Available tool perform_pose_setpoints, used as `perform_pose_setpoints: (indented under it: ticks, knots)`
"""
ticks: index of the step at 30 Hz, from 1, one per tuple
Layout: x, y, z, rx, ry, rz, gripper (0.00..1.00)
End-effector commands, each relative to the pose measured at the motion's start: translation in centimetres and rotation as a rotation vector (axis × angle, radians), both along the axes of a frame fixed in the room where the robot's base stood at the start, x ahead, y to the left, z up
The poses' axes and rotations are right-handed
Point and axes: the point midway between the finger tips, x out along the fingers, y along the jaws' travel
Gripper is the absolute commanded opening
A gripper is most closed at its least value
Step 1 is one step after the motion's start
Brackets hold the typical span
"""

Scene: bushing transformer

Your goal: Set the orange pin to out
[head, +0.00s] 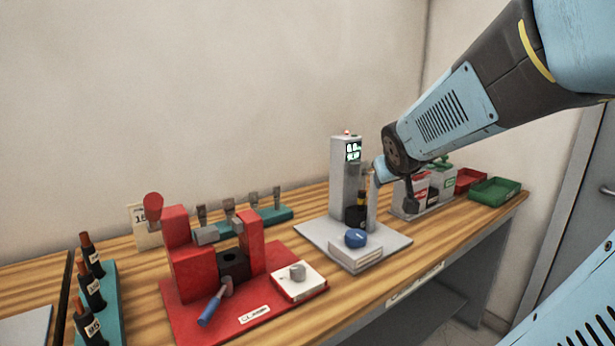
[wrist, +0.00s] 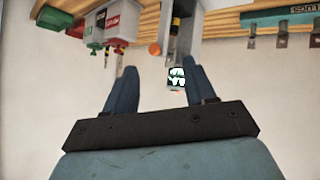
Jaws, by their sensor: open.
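A small round orange knob, which looks like the orange pin (wrist: 155,49), shows in the wrist view beside the grey column of a test stand. I cannot pick it out for certain in the head view, and its in or out position is too small to tell. My gripper (wrist: 163,73) is open, with nothing between its fingers. In the wrist view the knob appears just beyond the gap between the fingertips, apart from them. In the head view my gripper is at the right side of the test stand (head: 344,165), partly covering the things behind it.
The stand has a lit display and a blue knob (head: 355,237) in front. A red fixture (head: 190,270) stands to its left. Black bushings (head: 92,290) stand at far left. The wall is behind.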

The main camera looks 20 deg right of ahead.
Motion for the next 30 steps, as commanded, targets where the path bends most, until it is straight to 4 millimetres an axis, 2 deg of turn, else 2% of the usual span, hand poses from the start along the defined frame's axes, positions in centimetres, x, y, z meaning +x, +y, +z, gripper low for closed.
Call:
perform_pose_setpoints:
  ticks: [1, 6, 13, 19, 24, 30]
  knots:
    - [1.5, -1.7, -0.3, -0.025, -0.03, 0.004, 0.55]
    - [5.8, -5.7, -1.0, -0.083, -0.151, 0.079, 0.55]
    - [9.2, -9.6, -3.4, -0.057, -0.299, 0.243, 0.55]
    - [9.3, -11.8, -6.1, 0.065, -0.435, 0.405, 0.55]
    - [7.6, -12.8, -7.5, 0.198, -0.546, 0.523, 0.55]
    - [5.9, -13.3, -8.0, 0.3, -0.628, 0.597, 0.55]
